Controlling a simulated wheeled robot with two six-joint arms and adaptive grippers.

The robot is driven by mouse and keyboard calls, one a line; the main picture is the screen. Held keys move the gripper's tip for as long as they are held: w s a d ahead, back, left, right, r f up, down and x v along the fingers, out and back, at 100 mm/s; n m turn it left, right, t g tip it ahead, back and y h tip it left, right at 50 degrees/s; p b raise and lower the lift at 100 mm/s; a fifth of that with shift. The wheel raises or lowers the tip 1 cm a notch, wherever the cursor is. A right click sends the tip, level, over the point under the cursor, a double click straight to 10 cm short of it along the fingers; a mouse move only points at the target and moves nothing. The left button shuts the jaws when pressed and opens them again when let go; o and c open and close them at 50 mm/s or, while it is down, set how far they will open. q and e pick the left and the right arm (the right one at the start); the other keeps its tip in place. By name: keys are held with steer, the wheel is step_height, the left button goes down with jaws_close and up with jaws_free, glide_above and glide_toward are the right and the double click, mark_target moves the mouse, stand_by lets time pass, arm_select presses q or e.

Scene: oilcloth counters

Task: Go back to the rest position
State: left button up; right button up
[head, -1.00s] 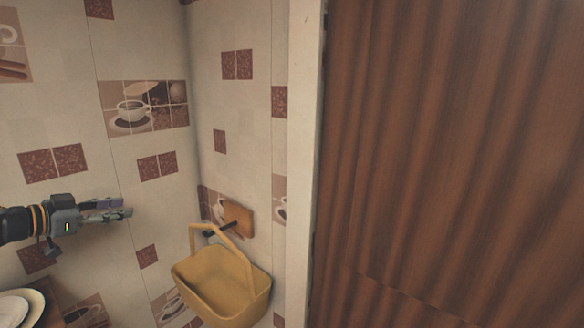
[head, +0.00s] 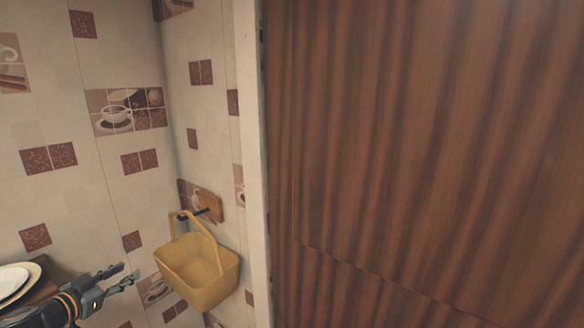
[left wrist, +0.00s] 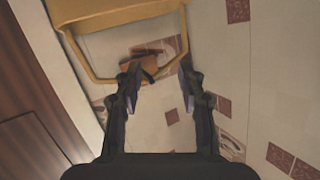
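My left gripper (head: 122,279) comes in low at the left of the head view, with its two fingers apart and nothing between them. In the left wrist view the gripper (left wrist: 158,84) is also open and empty. A yellow basket (head: 200,275) hangs by its handle from a dark peg on a small wooden wall plate (head: 209,206), to the right of the gripper and apart from it in the head view. The basket (left wrist: 110,12) also shows at the top of the left wrist view. My right gripper is not in view.
White plates (head: 14,282) rest on a dark wooden surface (head: 36,294) at the lower left, near my left arm. A tiled wall stands behind. A large brown wooden panel (head: 420,150) fills the right side, edged by a pale frame (head: 252,150).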

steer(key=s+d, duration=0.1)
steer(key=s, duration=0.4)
arm_select(q)
steer(key=s+d+f+n+g+y, duration=0.2)
steer(key=s+d+f, duration=0.25)
steer(key=f, duration=0.45)
steer(key=s+d+f+n+g+y, duration=0.25)
steer(key=s+d+f, duration=0.2)
steer(key=f, duration=0.45)
steer(key=s+d+f+g, duration=0.1)
steer(key=s+d+g, duration=0.2)
steer(key=s+d, duration=0.35)
steer(key=s+d+f+g, duration=0.1)
steer(key=s+d+g, duration=0.3)
steer(key=s, duration=0.5)
step_height(320, 180, down, 27)
steer(key=s+a+b, duration=0.2)
steer(key=s+a+f+g+b, duration=0.1)
steer(key=s+f+g, duration=0.1)
steer(key=s+f, duration=1.7)
steer(key=shift+a+h+b, duration=0.25)
steer(key=shift+h+b, duration=0.05)
steer(key=shift+h, duration=0.15)
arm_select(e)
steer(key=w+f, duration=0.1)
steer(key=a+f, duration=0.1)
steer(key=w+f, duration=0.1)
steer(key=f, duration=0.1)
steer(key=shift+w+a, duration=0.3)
